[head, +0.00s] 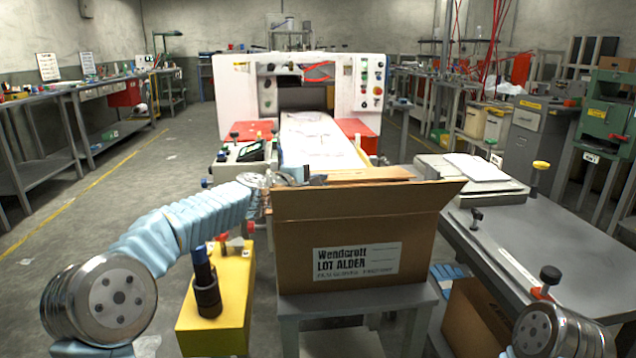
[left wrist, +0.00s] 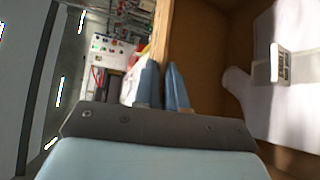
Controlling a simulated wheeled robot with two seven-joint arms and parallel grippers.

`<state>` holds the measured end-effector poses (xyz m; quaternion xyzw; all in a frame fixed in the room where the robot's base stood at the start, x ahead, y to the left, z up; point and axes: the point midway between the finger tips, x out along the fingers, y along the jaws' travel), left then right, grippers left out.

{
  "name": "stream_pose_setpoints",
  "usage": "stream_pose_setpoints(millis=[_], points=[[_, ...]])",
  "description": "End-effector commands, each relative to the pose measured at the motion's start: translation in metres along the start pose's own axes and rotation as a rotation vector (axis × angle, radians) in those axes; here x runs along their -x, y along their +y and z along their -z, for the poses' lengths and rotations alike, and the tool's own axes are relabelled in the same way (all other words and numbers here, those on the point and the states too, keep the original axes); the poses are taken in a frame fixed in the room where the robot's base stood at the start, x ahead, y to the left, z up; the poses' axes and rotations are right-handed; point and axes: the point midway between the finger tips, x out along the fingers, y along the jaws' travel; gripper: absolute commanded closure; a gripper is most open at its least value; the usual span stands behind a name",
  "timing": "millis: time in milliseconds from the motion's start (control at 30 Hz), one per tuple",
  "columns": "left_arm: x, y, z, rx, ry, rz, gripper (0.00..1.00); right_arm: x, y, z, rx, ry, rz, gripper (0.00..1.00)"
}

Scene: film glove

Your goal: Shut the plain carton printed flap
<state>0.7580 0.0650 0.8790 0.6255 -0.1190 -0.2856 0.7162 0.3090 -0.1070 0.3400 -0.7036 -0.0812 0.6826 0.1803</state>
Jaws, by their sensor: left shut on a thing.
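The plain brown carton (head: 290,240) stands upright and open on a small grey stand. Its near side carries a white label (head: 357,261) reading "Wendcroft LOT ALDER". A near flap (head: 370,200) stands up and leans outward, and a far flap (head: 368,173) shows behind it. My left gripper (head: 285,178) is at the carton's back left corner. In the left wrist view its two fingers (left wrist: 164,88) are close together on a cardboard edge (left wrist: 164,35); I cannot tell which flap or wall this belongs to. A white wrapped item (left wrist: 292,85) with a tag lies inside. My right gripper is out of view.
A yellow block (head: 228,300) with a dark knob stands left of the carton. A grey table (head: 570,255) with knobs is close on the right. A white machine (head: 250,95) with a conveyor (head: 315,140) stands behind. Open floor lies to the left.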

Motion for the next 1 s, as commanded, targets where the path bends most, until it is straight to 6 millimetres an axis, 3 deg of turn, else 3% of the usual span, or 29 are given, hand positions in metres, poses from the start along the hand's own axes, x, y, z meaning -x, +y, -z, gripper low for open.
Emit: stream_pose_setpoints(millis=[67, 100, 200, 533, 733, 1000], points=[[-0.001, -0.004, 0.001, 0.002, 0.000, 0.008, 1.00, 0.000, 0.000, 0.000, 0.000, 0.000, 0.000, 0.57], [-0.001, -0.004, 0.001, 0.002, 0.000, 0.008, 0.85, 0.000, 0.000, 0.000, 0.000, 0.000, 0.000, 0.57], [-0.001, -0.004, 0.001, 0.002, 0.000, 0.007, 0.70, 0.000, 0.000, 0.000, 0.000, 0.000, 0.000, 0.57], [0.000, 0.001, -0.001, 0.000, -0.001, 0.004, 0.69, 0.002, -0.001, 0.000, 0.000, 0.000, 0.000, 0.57], [0.006, 0.036, -0.008, -0.003, -0.001, 0.003, 0.69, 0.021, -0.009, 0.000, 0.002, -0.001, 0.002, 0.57], [0.055, 0.073, -0.049, -0.003, -0.003, 0.001, 0.69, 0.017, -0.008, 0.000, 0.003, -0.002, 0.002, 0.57]])
